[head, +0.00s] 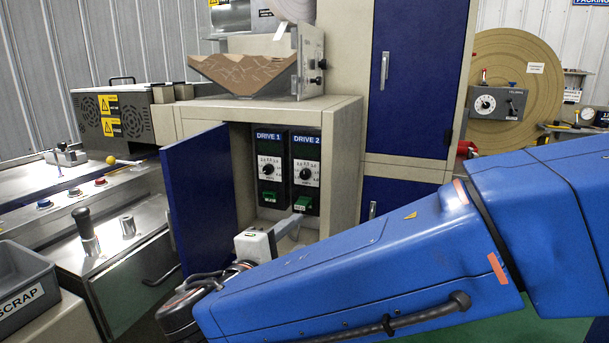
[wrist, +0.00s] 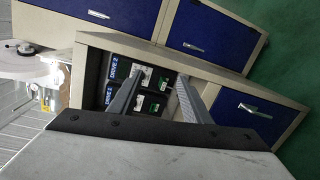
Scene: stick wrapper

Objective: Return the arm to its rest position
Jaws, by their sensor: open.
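My blue arm (head: 370,255) reaches in from the right in the head view, its wrist low at centre. My gripper (head: 297,222) points at the open cabinet, just in front of the lower part of the DRIVE 2 unit (head: 306,172). In the wrist view the two grey fingers of my gripper (wrist: 160,92) stand apart with nothing held between them. The DRIVE 1 unit (head: 271,168) is beside DRIVE 2; each has a dial and a green switch. Whether a finger touches DRIVE 2 I cannot tell.
The cabinet's blue door (head: 200,200) stands open left of my gripper. The cabinet frame (head: 345,165) is close on the right. A grey SCRAP bin (head: 25,285) is at lower left, beside a metal machine (head: 120,240). A tall blue-doored cabinet (head: 412,75) stands behind.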

